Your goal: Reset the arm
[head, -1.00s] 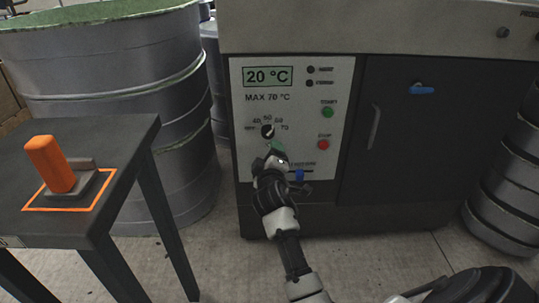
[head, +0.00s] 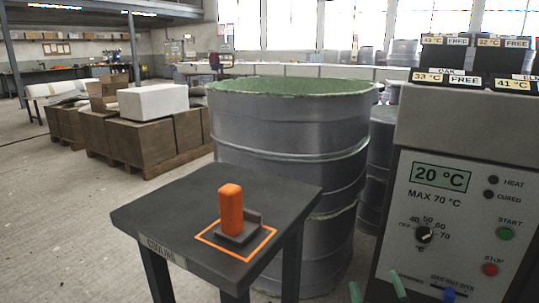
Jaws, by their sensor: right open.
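My right gripper (head: 377,287) shows only at the bottom edge of the head view, as two green fingertips standing apart. It is open, with nothing seen between the tips. The rest of the gripper and its arm are below the picture. The tips are in front of the lower left of the oven's control panel (head: 455,215), below the dial (head: 424,235). I cannot tell whether they touch the panel. My left gripper is not in view.
A dark cooling table (head: 150,215) with an orange block (head: 230,210) in an orange-outlined square stands in front of a large grey drum (head: 290,130). Boxes on a pallet (head: 110,140) are further back. Floor at the left is clear. The panel display reads 20 °C.

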